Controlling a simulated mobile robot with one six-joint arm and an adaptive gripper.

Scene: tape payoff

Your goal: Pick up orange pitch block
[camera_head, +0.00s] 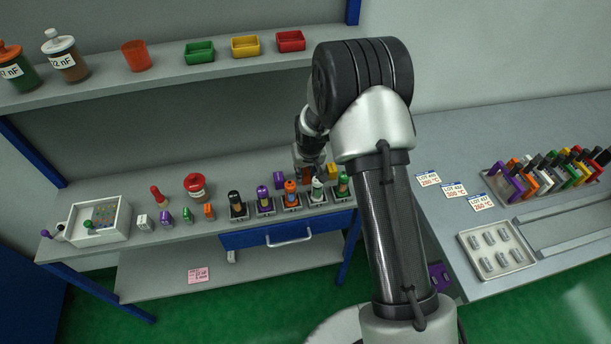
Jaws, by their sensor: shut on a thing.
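My gripper (309,172) is at the back of the left bench, behind the row of upright holders. It points down and is shut on an orange block (307,179), which is mostly hidden by the fingers and arm. I cannot tell whether the block touches the bench top. A purple block (279,180) is just left of the gripper and a yellow block (333,170) just right. Another small orange block (209,211) stands apart farther left on the bench, in line with white, purple and green ones.
Several holders with coloured tools, such as an orange one (290,193), stand close in front of the gripper. A shelf (170,79) with bins and jars hangs above. A white tray (97,220) stands at the left. The right bench (455,150) carries labels and coloured tools.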

